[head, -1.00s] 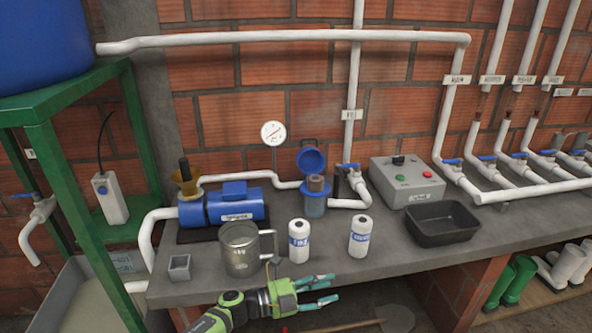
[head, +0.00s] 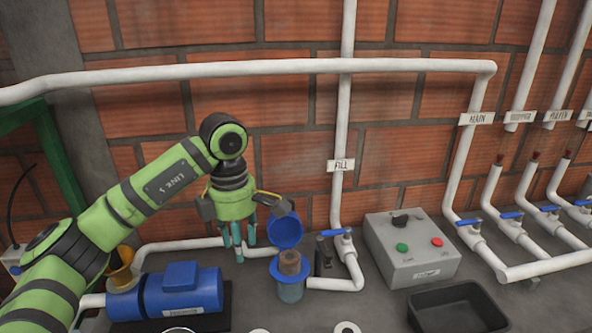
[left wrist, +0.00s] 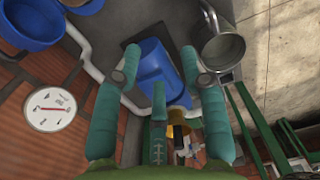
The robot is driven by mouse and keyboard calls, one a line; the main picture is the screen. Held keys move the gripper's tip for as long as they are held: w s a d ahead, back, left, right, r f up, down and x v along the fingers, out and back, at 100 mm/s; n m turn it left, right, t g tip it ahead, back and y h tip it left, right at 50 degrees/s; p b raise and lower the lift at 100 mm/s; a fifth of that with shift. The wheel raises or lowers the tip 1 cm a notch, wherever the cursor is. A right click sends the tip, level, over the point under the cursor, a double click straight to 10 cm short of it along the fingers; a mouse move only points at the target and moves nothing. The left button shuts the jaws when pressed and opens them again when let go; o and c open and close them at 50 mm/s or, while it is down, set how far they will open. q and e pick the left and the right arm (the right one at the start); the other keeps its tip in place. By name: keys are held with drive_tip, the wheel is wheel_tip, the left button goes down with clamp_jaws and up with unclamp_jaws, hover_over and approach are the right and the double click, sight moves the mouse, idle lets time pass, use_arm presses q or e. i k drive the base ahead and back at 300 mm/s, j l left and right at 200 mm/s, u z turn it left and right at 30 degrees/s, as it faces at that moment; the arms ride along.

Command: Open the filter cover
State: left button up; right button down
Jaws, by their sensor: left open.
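The filter (head: 290,290) is a blue-collared cup on the bench, with a brownish cylinder (head: 290,262) showing in its open mouth. Its round blue cover (head: 285,230) stands raised, tilted up behind the mouth. My left gripper (head: 240,256) hangs fingers-down just left of the cover, open and empty; I see no clear contact. In the left wrist view its teal fingers are spread, with the blue pump (left wrist: 160,75) beyond them. A blue round part, likely of the filter (left wrist: 28,25), is cut off at the upper left there. My right gripper is not in view.
The blue pump (head: 182,290) with a brass funnel (head: 121,268) is left of the filter. A blue-handled valve (head: 341,236) and a grey control box (head: 411,250) are right. A black tray (head: 458,308) is in front. White pipes line the brick wall. The wrist view shows a gauge (left wrist: 50,108) and mug (left wrist: 218,42).

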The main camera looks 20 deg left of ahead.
sight(286, 232)
drive_tip(key=i, duration=0.9)
